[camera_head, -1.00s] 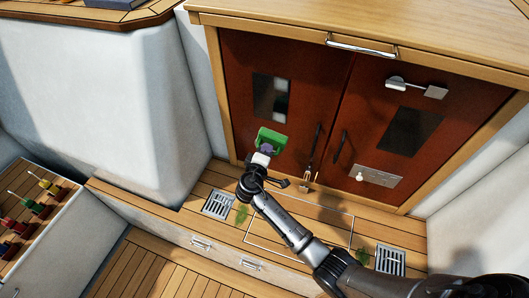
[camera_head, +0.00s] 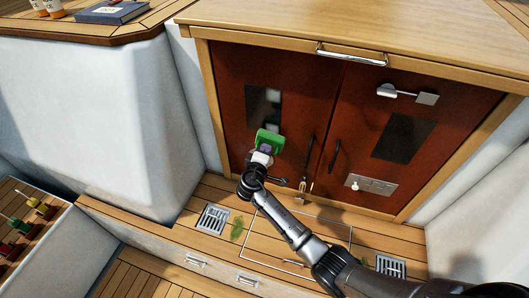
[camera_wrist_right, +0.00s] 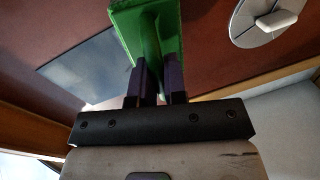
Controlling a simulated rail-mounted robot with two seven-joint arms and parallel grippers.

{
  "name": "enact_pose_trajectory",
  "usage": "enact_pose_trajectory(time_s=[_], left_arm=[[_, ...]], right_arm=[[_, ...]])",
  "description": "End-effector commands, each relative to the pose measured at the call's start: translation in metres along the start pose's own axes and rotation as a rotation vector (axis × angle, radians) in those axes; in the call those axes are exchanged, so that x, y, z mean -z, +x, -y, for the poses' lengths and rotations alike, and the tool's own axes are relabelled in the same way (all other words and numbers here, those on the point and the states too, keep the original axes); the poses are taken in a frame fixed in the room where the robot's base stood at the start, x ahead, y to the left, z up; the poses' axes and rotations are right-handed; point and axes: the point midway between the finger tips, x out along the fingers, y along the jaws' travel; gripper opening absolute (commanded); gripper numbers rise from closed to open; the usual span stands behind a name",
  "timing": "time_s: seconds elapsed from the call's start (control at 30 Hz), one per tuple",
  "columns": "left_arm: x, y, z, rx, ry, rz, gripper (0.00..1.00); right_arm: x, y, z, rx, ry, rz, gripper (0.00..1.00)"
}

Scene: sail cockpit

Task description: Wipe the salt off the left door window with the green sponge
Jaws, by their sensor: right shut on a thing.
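The left door window (camera_head: 263,106) is a dark pane in the red-brown left door (camera_head: 309,94), with pale patches on it. The green sponge (camera_head: 269,139) shows at the window's lower edge and covers part of it. Contact with the glass cannot be told. My right gripper (camera_head: 264,151) is shut on the sponge. In the right wrist view the dark fingers (camera_wrist_right: 157,84) grip the handle of the green sponge (camera_wrist_right: 132,22). A dark pane (camera_wrist_right: 82,68) lies behind, to the left. My left gripper is not in view.
The right door has a dark window (camera_head: 403,136), a latch (camera_head: 407,94) and a plate with a knob (camera_head: 372,186). Door handles (camera_head: 335,156) stand out near the middle. A round grey fitting (camera_wrist_right: 262,22) shows in the right wrist view. A rack of coloured-handled tools (camera_head: 25,225) is at left.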

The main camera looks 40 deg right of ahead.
Motion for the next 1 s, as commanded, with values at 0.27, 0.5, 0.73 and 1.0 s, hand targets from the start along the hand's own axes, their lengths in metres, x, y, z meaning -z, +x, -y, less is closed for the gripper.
enact_pose_trajectory(time_s=[0.27,0.5,0.73,1.0], left_arm=[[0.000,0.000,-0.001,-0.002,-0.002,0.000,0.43],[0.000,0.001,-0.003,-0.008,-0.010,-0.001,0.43],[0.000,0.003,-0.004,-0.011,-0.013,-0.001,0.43],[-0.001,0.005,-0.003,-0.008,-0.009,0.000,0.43]], right_arm=[[0.000,0.000,0.000,-0.001,0.001,0.000,0.00],[0.000,0.002,-0.001,-0.001,0.001,0.000,0.00],[0.000,0.007,-0.001,-0.002,0.001,0.000,0.00],[0.000,0.012,-0.002,-0.001,0.000,0.001,0.00]])
